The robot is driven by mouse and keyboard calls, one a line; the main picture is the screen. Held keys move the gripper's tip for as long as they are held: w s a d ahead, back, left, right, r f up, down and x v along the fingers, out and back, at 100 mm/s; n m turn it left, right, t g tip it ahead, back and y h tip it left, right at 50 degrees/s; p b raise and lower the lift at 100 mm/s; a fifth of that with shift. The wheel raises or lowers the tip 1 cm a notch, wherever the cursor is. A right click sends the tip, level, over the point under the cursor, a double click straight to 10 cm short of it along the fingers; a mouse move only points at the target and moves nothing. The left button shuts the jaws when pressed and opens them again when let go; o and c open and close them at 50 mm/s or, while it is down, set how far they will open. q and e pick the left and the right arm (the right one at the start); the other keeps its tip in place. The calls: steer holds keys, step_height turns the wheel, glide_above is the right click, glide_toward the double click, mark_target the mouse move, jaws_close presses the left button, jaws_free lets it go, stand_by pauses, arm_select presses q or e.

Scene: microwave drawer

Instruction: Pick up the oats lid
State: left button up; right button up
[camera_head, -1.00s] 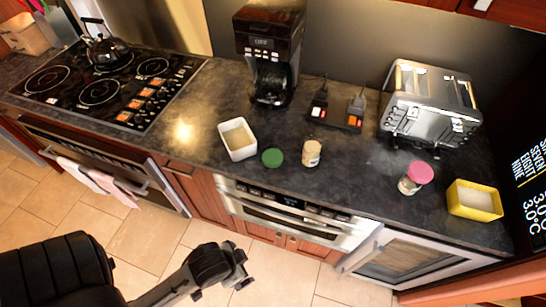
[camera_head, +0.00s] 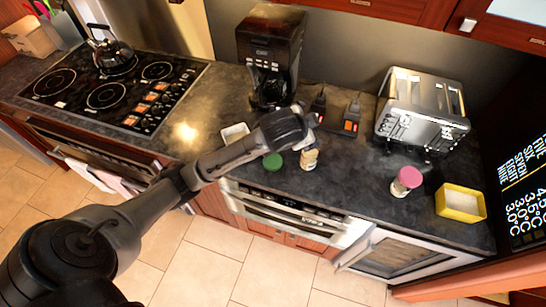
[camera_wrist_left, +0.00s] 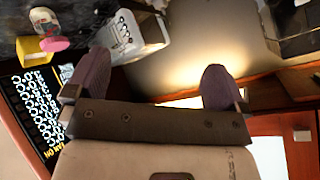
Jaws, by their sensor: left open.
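A round green lid (camera_head: 273,162) lies flat on the dark counter, in front of the white container. A small open-looking jar with beige contents (camera_head: 309,158) stands just to its right. No label is legible. My left gripper (camera_head: 308,121) is above the counter, beyond and to the right of the lid, apart from it. In the left wrist view its two fingers (camera_wrist_left: 157,80) are spread with nothing between them. That view does not show the green lid. My right gripper is in neither view.
A white container (camera_head: 235,133) is partly hidden by my left arm. A pink-lidded jar (camera_head: 406,181), yellow container (camera_head: 461,203), toaster (camera_head: 421,110) and coffee maker (camera_head: 269,55) stand on the counter. A microwave drawer (camera_head: 290,212) is below its front edge.

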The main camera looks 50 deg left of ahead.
arm_select(q)
steer(key=w+a+n+g, duration=0.1)
steer(key=w+a+g, duration=0.25)
steer(key=a, duration=0.35)
steer(key=n+g+h, duration=0.3)
steer(key=n+g, duration=0.2)
steer(key=g, duration=0.1)
glide_above(274, 159)
step_height(274, 159, down, 13)
steer(key=shift+n, duration=0.3)
step_height(274, 159, down, 14)
steer(key=shift+w+r, duration=0.1)
steer(key=shift+r, duration=0.05)
steer(key=shift+c, duration=0.2)
steer(key=c, duration=0.9)
